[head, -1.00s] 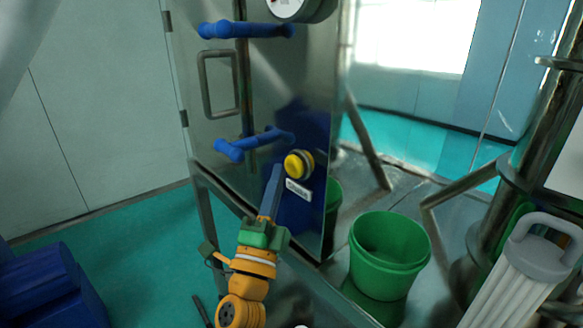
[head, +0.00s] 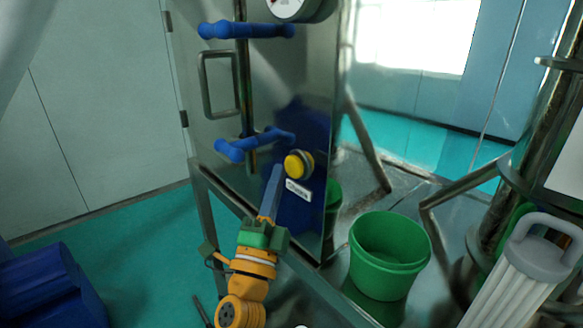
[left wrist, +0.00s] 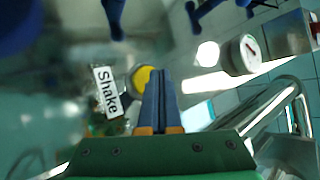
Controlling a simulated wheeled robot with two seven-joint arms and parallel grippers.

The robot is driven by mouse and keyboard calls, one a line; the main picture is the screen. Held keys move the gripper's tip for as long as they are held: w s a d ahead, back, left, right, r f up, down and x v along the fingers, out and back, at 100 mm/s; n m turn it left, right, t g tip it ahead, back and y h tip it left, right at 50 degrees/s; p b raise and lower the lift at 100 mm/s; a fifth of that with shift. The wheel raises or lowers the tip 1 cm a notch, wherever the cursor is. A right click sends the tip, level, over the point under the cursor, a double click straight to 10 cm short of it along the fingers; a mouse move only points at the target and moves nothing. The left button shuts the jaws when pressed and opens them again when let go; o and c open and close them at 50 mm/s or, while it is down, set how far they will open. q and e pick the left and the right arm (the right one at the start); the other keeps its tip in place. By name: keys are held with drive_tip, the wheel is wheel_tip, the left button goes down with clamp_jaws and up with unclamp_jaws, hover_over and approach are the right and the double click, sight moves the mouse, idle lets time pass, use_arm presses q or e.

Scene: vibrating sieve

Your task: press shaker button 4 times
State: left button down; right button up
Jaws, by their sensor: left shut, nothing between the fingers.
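The yellow shaker button (head: 298,164) sits on the metal panel of the machine, just above a white label (head: 298,189). In the left wrist view the label (left wrist: 108,92) reads "Shake" and the button (left wrist: 143,78) is partly hidden behind my fingers. My left gripper (head: 275,172) is shut and empty, its blue fingers pointing up at the panel. Its tips are just left of and below the button in the head view. In the left wrist view the gripper (left wrist: 162,75) overlaps the button's right side. I cannot tell whether they touch. My right gripper is not in view.
Blue handles (head: 255,143) and a metal pull handle (head: 220,84) stick out of the panel to the left of the button. A round gauge (head: 290,8) is above. A green bucket (head: 389,255) stands at the right, near a metal frame leg (head: 365,145).

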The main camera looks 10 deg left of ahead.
use_arm(q)
drive_tip(key=shift+w, duration=0.1)
idle(0.5)
drive_tip(key=shift+w+d, duration=0.25)
drive_tip(key=shift+w, duration=0.05)
drive_tip(key=shift+w+d+b, duration=0.5)
drive_tip(key=shift+w+b, duration=0.1)
drive_tip(key=shift+b, duration=0.15)
idle(1.1)
drive_tip(key=shift+s+a+p, duration=0.3)
drive_tip(key=shift+s, duration=0.05)
drive_tip(key=shift+s+a+f, duration=0.1)
drive_tip(key=shift+s+a, duration=0.15)
drive_tip(key=shift+s, duration=0.25)
drive_tip(key=shift+a, duration=0.1)
drive_tip(key=shift+s+a+p, duration=0.5)
drive_tip(key=shift+s+a, duration=0.25)
drive_tip(key=shift+s, duration=0.25)
drive_tip(key=shift+s+a+p, duration=0.45)
drive_tip(key=shift+s+a, duration=0.3)
drive_tip(key=shift+s, duration=0.25)
